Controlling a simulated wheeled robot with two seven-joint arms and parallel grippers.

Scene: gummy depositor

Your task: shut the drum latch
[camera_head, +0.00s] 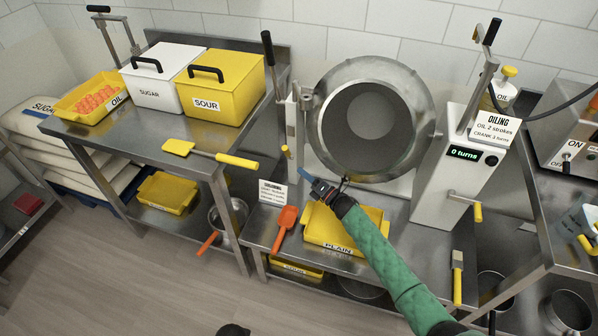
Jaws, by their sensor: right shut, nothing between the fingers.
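The steel drum (367,119) stands at the back centre with its round mouth facing me. A small yellow-tipped part (287,152), which may be the drum latch, shows at the drum's lower left; I cannot tell whether it is open or shut. My right gripper (306,176) is at the end of the green-sleeved arm, below and left of the drum mouth. It is shut and empty, a little below and right of the yellow tip, apparently apart from it. My left gripper is not in view.
A yellow PLAIN tray (342,232) lies under my right gripper, with an orange scoop (286,222) beside it. The control box (456,160), reading 0 turns, stands right of the drum. A black-handled lever (268,52) rises at the left.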

